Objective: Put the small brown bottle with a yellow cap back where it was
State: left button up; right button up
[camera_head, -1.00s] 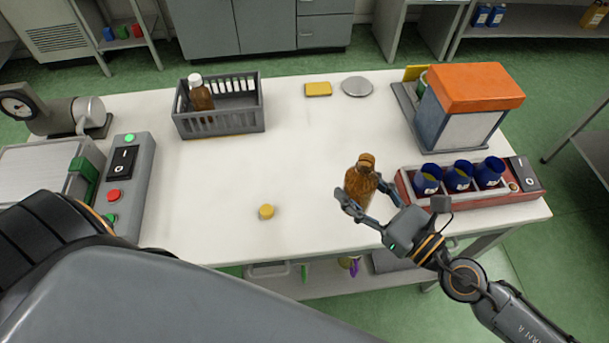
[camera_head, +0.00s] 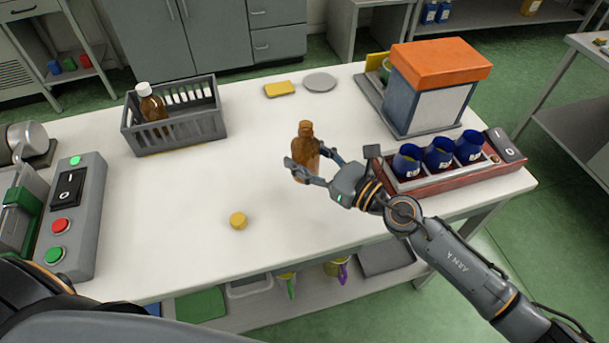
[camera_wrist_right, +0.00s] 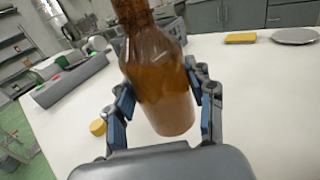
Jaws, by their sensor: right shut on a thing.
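A small brown bottle (camera_head: 305,150) is in my right gripper (camera_head: 308,163), over the middle of the white table. In the right wrist view the bottle (camera_wrist_right: 158,80) stands between the two fingers, which press on its sides. Its neck is open and bears no cap. It appears to be clear of the table top, but how far I cannot tell. A round yellow cap (camera_head: 238,221) lies alone on the table, left of and nearer than the bottle; it also shows in the right wrist view (camera_wrist_right: 98,127). My left gripper is not in view.
A grey crate (camera_head: 176,133) at the back left holds a brown bottle with a white cap (camera_head: 152,104). A yellow pad (camera_head: 279,89) and grey disc (camera_head: 319,82) lie at the back. Right stand an orange-topped box (camera_head: 436,85) and a red rack (camera_head: 460,172) with blue cups.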

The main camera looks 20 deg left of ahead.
aim_at(304, 163)
jog(key=shift+w+a+f, duration=0.25)
jog(key=shift+w+f, duration=0.15)
jog(key=shift+f, duration=0.05)
jog(key=f, duration=0.1)
jog(key=f+b, duration=0.2)
jog(key=shift+w+a, duration=0.2)
jog(key=shift+w, duration=0.05)
jog(key=shift+f, duration=0.4)
jog(key=shift+f, duration=0.15)
jog(key=o, duration=1.5)
jog(key=shift+o, duration=0.2)
